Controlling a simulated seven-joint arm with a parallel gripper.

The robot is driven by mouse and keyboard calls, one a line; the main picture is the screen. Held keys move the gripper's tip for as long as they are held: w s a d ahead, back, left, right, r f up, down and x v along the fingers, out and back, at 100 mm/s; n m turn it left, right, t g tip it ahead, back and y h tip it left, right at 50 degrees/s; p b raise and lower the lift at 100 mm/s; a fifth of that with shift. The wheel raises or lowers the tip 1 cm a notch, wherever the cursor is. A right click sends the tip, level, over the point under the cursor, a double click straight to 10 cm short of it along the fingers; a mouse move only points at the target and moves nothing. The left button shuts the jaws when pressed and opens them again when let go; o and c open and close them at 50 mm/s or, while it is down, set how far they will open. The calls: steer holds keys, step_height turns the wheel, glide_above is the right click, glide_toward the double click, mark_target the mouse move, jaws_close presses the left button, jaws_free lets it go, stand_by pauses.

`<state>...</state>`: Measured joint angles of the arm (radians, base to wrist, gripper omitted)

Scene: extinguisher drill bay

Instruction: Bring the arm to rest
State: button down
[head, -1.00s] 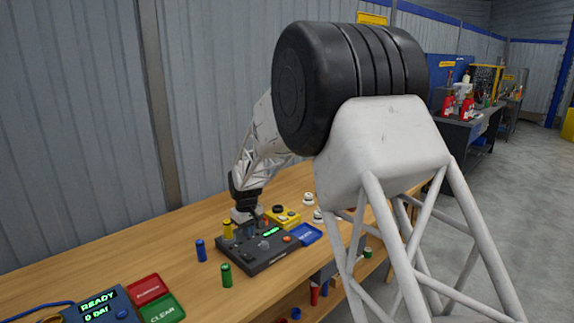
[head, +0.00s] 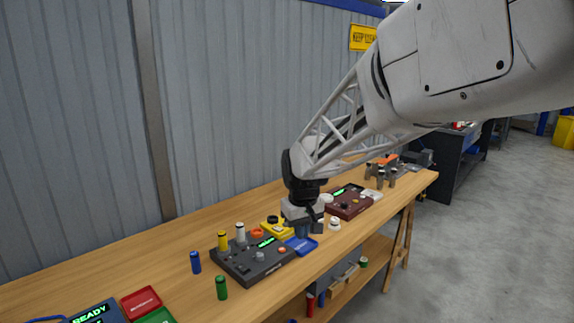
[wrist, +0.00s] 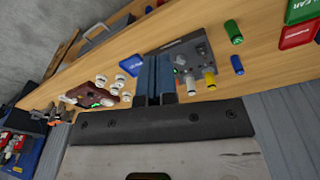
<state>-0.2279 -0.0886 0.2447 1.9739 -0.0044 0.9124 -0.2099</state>
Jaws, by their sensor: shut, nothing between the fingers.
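My gripper (head: 302,228) hangs over the bench at its middle, beside the yellow device (head: 276,229) and close above the blue tray (head: 301,245). In the wrist view its two blue fingers (wrist: 155,78) are together with nothing between them. My arm reaches in from the upper right of the head view. I cannot tell the exact gap between the fingertips and the bench.
The dark console (head: 250,263) stands left of my gripper, with a blue cylinder (head: 195,262) and a green cylinder (head: 221,288) near it. White round pieces (head: 334,223) and a dark red console (head: 349,203) lie to the right. Bare wood (head: 120,268) shows at left.

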steer(key=s+d+m, duration=0.1)
steer(key=s+d, duration=0.4)
steer(key=s, duration=0.6)
steer(key=s+d+r+m+t, duration=0.1)
steer(key=s+d, duration=0.4)
steer(key=s, duration=0.6)
steer(key=s+d+m, duration=0.3)
steer(key=s+d, duration=0.2)
steer(key=s, duration=0.6)
steer(key=shift+r, duration=0.4)
